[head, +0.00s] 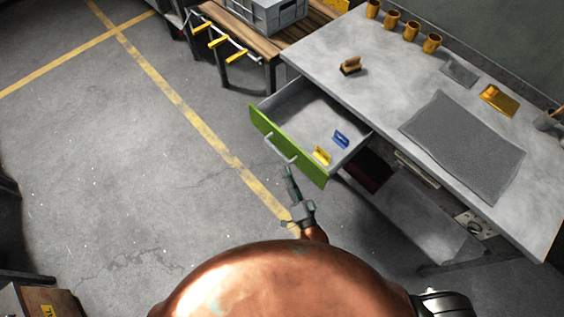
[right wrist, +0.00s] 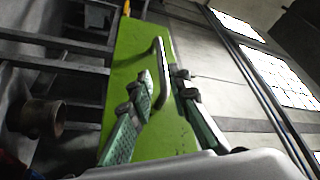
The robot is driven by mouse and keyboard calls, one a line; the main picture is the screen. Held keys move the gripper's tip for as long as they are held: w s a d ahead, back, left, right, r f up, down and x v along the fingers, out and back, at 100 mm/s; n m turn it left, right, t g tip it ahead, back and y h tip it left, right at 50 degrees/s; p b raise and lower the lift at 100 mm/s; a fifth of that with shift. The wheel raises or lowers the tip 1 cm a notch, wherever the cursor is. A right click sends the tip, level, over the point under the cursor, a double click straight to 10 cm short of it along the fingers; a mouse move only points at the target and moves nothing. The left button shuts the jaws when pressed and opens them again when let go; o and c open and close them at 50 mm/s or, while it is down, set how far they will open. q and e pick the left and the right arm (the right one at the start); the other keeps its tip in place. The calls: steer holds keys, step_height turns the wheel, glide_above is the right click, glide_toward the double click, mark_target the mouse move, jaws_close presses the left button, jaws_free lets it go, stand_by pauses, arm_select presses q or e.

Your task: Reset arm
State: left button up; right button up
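My right gripper (head: 289,172) is in front of the green drawer front (head: 290,150), close to its grey bar handle (head: 280,149). The drawer is pulled out from under the grey workbench. In the right wrist view the two fingers (right wrist: 163,80) are apart, with the handle (right wrist: 162,55) just beyond and between them in the picture. No grip on the handle shows; whether a finger touches it I cannot tell. The drawer holds a blue item (head: 341,139) and a yellow item (head: 322,156). My left gripper is not in view.
The workbench (head: 380,85) carries a brush (head: 350,66), several orange cups (head: 411,31), a dark mat (head: 468,140) and a yellow item (head: 499,100). A wooden table (head: 245,38) with a grey crate (head: 278,12) stands behind. The floor left of the drawer is clear.

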steer(key=shift+s+d+f, duration=0.1)
steer(key=shift+s+d, duration=0.1)
steer(key=shift+s, duration=0.5)
steer(key=s+d+f+n+g+h+p, duration=0.1)
steer(key=s+d+f+n+g, duration=0.25)
steer(key=f, duration=0.65)
steer(key=s+d+f+n+g+h+p, duration=0.1)
steer(key=s+d+f+g+p, duration=0.15)
steer(key=s+d+f, duration=0.6)
steer(key=s+f+n+g+h, duration=0.1)
steer(key=s+f+n+g, duration=0.15)
steer(key=f, duration=0.95)
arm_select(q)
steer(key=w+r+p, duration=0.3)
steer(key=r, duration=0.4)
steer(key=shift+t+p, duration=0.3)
arm_select(e)
steer(key=s+d+f+n+g+h, duration=0.1)
steer(key=s+d+f+g, duration=0.2)
steer(key=s, duration=0.9)
steer(key=s+d+f+n+g+h, duration=0.1)
steer(key=s+d+f+g, duration=0.3)
steer(key=s, duration=0.9)
steer(key=s+d+f+g+h, duration=0.1)
steer(key=s+d+f+g, duration=0.2)
steer(key=s+d+f, duration=0.3)
steer(key=s+d, duration=0.3)
steer(key=s, duration=0.4)
steer(key=shift+f+n+h, duration=0.3)
steer(key=shift+n, duration=0.1)
